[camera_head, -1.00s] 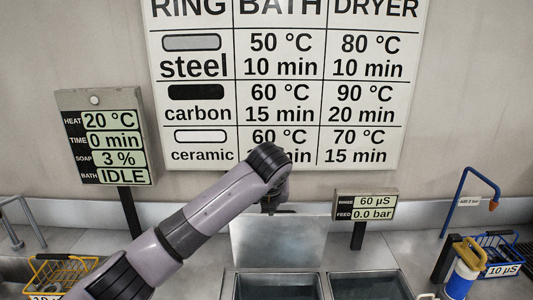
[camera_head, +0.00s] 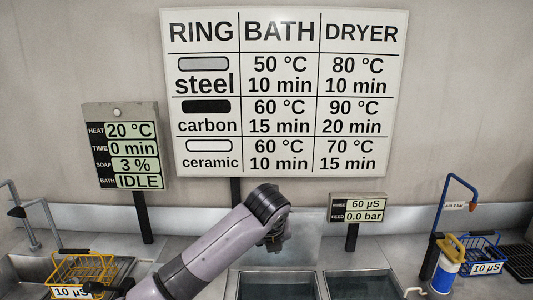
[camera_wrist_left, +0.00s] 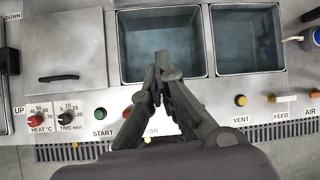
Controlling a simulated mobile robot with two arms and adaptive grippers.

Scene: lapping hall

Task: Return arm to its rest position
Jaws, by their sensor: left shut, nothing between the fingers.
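My left arm (camera_head: 215,250) comes in from the lower left in the head view and bends down at its dark joint, in front of the basins. Its fingers are hidden there. In the left wrist view my left gripper (camera_wrist_left: 160,88) is shut and empty, its fingertips together over the front edge of the left basin (camera_wrist_left: 130,62). My right gripper is not in view.
Two basins of water lie below, the right basin (camera_wrist_left: 245,40) beside the left. Buttons and knobs line the front panel (camera_wrist_left: 90,110).

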